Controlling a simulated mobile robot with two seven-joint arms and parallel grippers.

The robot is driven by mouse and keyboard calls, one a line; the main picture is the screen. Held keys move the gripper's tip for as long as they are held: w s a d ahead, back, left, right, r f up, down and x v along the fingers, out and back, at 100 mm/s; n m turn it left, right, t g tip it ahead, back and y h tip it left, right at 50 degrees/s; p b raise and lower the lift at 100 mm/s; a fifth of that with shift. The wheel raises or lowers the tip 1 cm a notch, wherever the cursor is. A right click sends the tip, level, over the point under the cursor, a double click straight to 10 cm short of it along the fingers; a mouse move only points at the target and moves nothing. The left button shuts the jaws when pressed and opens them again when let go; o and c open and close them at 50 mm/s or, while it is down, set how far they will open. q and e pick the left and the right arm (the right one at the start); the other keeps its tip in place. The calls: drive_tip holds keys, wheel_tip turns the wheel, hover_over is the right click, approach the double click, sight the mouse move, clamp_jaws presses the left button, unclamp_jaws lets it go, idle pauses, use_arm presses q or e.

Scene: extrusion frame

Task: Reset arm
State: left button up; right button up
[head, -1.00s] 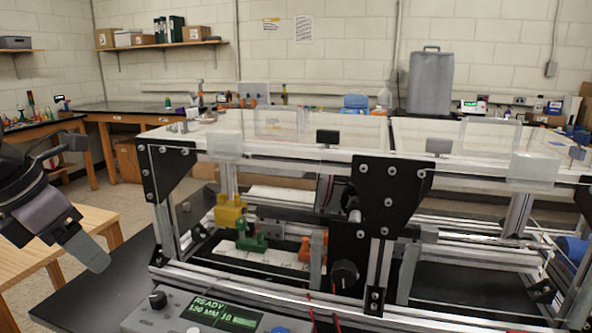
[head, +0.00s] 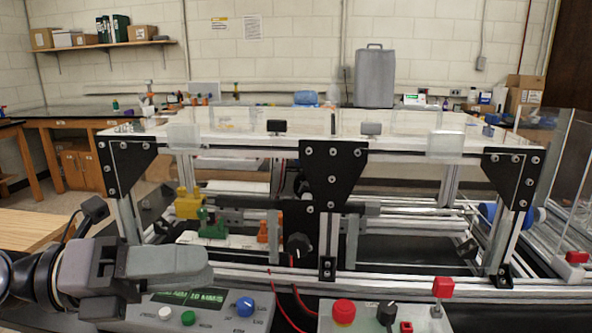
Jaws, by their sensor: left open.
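My left gripper (head: 190,266) reaches in from the lower left, pointing right. It is open, and I see nothing between its fingers. It overlaps the left part of the grey control box (head: 255,315) in the picture; I cannot tell whether it touches it. The box has a green-lit display (head: 205,299), partly hidden, a blue knob (head: 245,307), a white knob and a green button. The aluminium extrusion frame (head: 333,177) with black corner plates stands behind. My right gripper is not in view.
A second box with a red button (head: 344,311) and a black knob (head: 388,312) stands at front centre. Inside the frame are a yellow block (head: 188,204), a green clamp (head: 212,229) and an orange part (head: 262,232). Clear panels (head: 566,165) stand at right.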

use_arm(q)
drive_tip(key=w+a+r+n+t+y, duration=0.1)
drive_tip(key=w+a+n+t, duration=0.1)
drive_tip(key=n+t, duration=0.6)
drive_tip(key=w+a+r+n+t+y, duration=0.1)
drive_tip(key=w+a+n+t, duration=0.1)
drive_tip(key=n+t, duration=0.55)
drive_tip(key=w+a+f+n+y, duration=0.1)
drive_tip(key=a+f+n+y, duration=0.3)
drive_tip(key=f+n+y, duration=0.35)
drive_tip(key=w+a+f+n+y, duration=0.1)
drive_tip(key=a+f+n+y, duration=0.2)
drive_tip(key=f+n+y, duration=0.5)
drive_tip(key=s+a+f+n+g, duration=0.2)
drive_tip(key=s+f+n+g, duration=0.5)
drive_tip(key=f, duration=0.4)
drive_tip(key=s+d+f+g, duration=0.3)
drive_tip(key=s+f+g, duration=0.65)
drive_tip(key=s, duration=0.55)
drive_tip(key=w+d+f+t+h+b, duration=0.2)
drive_tip(key=w+f+t, duration=0.4)
drive_tip(key=f, duration=0.6)
drive_tip(key=shift+w+d+t+h, duration=0.3)
drive_tip(key=shift+d+t+h, duration=0.1)
drive_tip(key=shift+t, duration=0.3)
